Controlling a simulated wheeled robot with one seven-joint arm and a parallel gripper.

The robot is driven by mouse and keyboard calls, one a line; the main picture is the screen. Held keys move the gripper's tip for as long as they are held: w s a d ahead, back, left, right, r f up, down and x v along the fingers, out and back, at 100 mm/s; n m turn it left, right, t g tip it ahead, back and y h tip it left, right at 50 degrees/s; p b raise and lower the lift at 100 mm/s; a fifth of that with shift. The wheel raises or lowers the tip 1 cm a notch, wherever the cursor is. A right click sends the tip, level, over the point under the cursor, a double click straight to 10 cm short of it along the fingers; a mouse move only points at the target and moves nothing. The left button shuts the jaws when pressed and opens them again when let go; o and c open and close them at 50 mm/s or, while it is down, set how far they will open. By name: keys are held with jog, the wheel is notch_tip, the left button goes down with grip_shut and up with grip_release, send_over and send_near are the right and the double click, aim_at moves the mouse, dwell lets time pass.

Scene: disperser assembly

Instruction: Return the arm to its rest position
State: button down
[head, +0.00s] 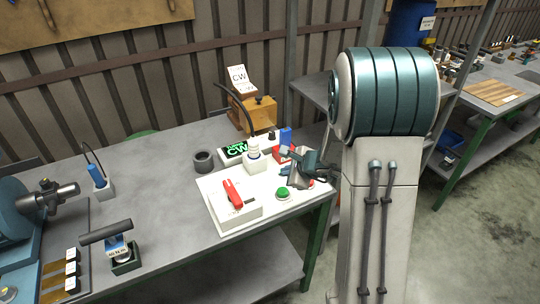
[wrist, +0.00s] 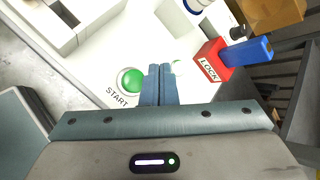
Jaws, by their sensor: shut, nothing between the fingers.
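My gripper (wrist: 159,84) is shut with nothing between its fingers. In the wrist view its fingertips are over the white board (wrist: 105,68), just right of the green START button (wrist: 131,81). In the head view my gripper (head: 296,178) is at the right end of the white board (head: 212,192), partly hidden by my own arm. The green button also shows in the head view (head: 283,193), left of and below the gripper.
A red LOCK block (wrist: 211,60) with a blue part (wrist: 247,51) stands close to the right of the fingers.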

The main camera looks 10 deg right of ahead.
jog(key=s+a+r+n+g+y, duration=0.25)
jog(key=s+a+r+n, duration=0.55)
jog(key=s+r+n, duration=0.4)
jog(key=s+d+n+g+h, duration=0.1)
jog(key=s+d+n+h, duration=0.2)
jog(key=s, duration=0.4)
jog(key=s+d+n+g+h, duration=0.1)
jog(key=s+d+n+h, duration=0.3)
jog(key=s+n, duration=0.2)
jog(key=shift+s+r, duration=0.4)
jog(key=shift+s, duration=0.65)
